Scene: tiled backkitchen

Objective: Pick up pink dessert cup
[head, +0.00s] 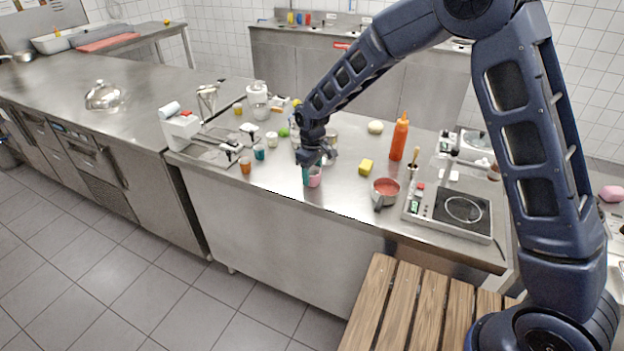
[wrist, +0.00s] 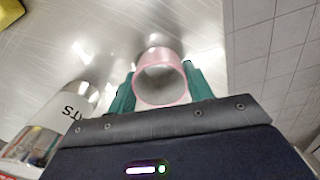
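The pink dessert cup (wrist: 161,58) is between the two green fingers of my gripper (wrist: 160,82) in the wrist view, its round opening facing the camera. The fingers lie against its left and right sides with no clear gap, so my gripper appears shut on it. In the head view the pink cup (head: 315,177) shows small at the front edge of the steel counter (head: 345,198), below my gripper (head: 309,172). A teal finger partly covers it there. I cannot tell whether the cup touches the counter.
To the right are a yellow sponge (head: 366,167), a pot with red contents (head: 385,188), an orange bottle (head: 399,137) and a hot plate (head: 450,211). To the left are an orange cup (head: 245,165) and a teal cup (head: 259,152). A wooden slatted bench (head: 410,305) stands in front.

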